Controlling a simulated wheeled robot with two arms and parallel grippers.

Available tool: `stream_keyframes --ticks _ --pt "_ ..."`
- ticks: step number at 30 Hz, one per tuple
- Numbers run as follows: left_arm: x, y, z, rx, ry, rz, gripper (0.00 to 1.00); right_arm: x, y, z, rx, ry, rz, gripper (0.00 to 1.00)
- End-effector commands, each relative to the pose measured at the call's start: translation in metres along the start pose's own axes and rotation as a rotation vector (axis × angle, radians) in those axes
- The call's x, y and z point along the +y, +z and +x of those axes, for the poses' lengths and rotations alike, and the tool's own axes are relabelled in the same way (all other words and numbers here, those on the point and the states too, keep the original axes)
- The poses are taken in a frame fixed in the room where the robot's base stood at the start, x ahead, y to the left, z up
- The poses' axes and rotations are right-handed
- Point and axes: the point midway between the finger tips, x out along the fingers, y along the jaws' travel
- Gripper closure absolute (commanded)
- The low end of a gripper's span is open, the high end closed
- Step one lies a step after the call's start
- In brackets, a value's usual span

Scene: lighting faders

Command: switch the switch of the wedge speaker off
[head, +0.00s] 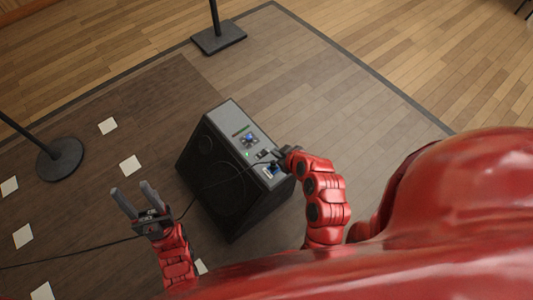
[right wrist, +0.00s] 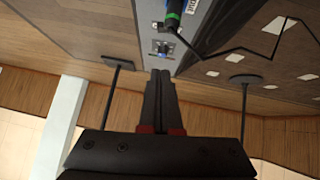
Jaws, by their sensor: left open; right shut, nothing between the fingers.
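The wedge speaker (head: 212,160) is a black box on the dark floor, with a grey control panel (head: 233,117) along its upper right side. The panel carries a blue knob (head: 249,138), a small green light and a small dark fitting (head: 262,154) that may be the switch; its position is too small to read. My right gripper (head: 281,153) is shut and empty, its tips close to that fitting; contact cannot be told. In the right wrist view its closed fingers (right wrist: 161,74) point at the grey panel (right wrist: 205,22). My left gripper (head: 134,200) is open and empty, left of the speaker.
A black cable (head: 100,244) runs across the floor and over the speaker to the panel. Stand bases (head: 219,37) (head: 60,159) stand behind and left. White floor squares lie to the left.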

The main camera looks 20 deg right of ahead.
Motion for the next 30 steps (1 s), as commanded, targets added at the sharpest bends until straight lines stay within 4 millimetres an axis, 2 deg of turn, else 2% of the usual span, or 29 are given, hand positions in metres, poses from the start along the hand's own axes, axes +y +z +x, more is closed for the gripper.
stream_keyframes --ticks 8,13,17,27,30 --pt "0.000 0.000 0.001 0.000 0.000 0.000 0.50 0.000 0.000 0.000 -0.001 -0.001 0.000 1.00" --pt "0.000 0.001 -0.003 0.000 0.000 0.000 0.50 -0.001 0.001 0.013 -0.002 -0.003 0.001 1.00" --pt "0.000 0.002 -0.009 0.000 0.000 0.000 0.50 -0.001 0.001 0.035 0.000 -0.003 0.001 1.00" --pt "0.001 0.004 -0.026 0.000 0.000 0.000 0.50 -0.001 0.002 0.106 0.000 -0.002 0.001 1.00" --pt "0.002 0.005 -0.032 0.000 0.000 0.000 0.50 -0.001 0.017 0.117 -0.002 -0.001 0.004 1.00"
